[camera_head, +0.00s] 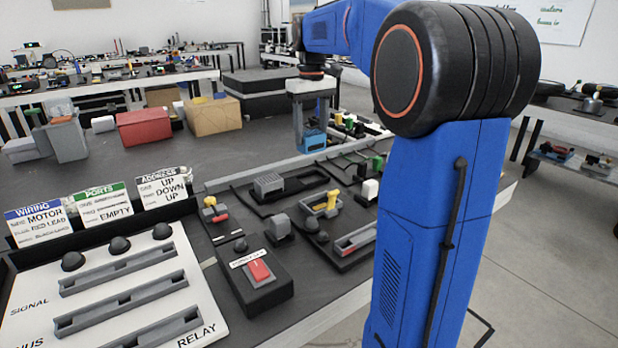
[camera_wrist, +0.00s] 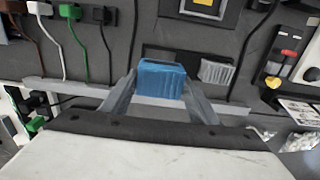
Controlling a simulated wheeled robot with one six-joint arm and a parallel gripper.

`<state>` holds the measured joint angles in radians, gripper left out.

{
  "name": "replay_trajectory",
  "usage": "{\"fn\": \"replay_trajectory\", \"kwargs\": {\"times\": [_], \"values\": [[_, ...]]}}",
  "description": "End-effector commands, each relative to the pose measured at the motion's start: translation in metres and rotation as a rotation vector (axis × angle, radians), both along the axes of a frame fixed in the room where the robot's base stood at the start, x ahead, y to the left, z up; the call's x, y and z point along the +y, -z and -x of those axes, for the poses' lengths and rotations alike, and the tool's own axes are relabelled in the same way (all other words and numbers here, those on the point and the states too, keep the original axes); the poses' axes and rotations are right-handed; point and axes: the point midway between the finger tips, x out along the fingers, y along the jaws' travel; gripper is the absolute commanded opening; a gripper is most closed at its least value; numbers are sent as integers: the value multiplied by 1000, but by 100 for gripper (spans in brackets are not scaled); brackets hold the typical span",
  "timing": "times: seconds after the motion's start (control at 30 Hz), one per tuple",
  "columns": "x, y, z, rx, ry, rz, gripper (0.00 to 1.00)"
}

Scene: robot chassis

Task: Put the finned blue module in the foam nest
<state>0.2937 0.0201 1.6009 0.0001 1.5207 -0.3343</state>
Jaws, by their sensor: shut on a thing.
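The finned blue module (camera_head: 313,140) is held between the fingers of my gripper (camera_head: 312,124), raised above the far part of the workbench in the head view. In the wrist view the blue module (camera_wrist: 161,78) sits upright between the two grey fingertips of my gripper (camera_wrist: 160,92), its ribbed face showing. A black foam nest (camera_head: 311,182) lies on the bench below and nearer the head camera. A grey finned module (camera_head: 268,184) is in its left part. In the wrist view the dark nest (camera_wrist: 187,55) is partly hidden behind the blue module, with the grey module (camera_wrist: 216,71) beside it.
A box with a red rocker switch (camera_head: 259,270), a yellow-handled part (camera_head: 327,204) and a white relay panel (camera_head: 115,290) stand nearer. Label cards (camera_head: 100,209) stand at left. Green and white plugs with cables (camera_wrist: 75,12) are at the wrist view's upper left.

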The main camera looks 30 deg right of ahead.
Motion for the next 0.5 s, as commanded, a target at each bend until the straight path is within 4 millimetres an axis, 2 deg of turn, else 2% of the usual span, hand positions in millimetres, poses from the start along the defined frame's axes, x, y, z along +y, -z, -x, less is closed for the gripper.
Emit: {"fn": "replay_trajectory", "kwargs": {"times": [0.1,0.33,0.5], "values": [[0,7,0,0,6,0,26],[0,45,0,2,7,-1,26],[0,61,0,1,7,0,26]]}}
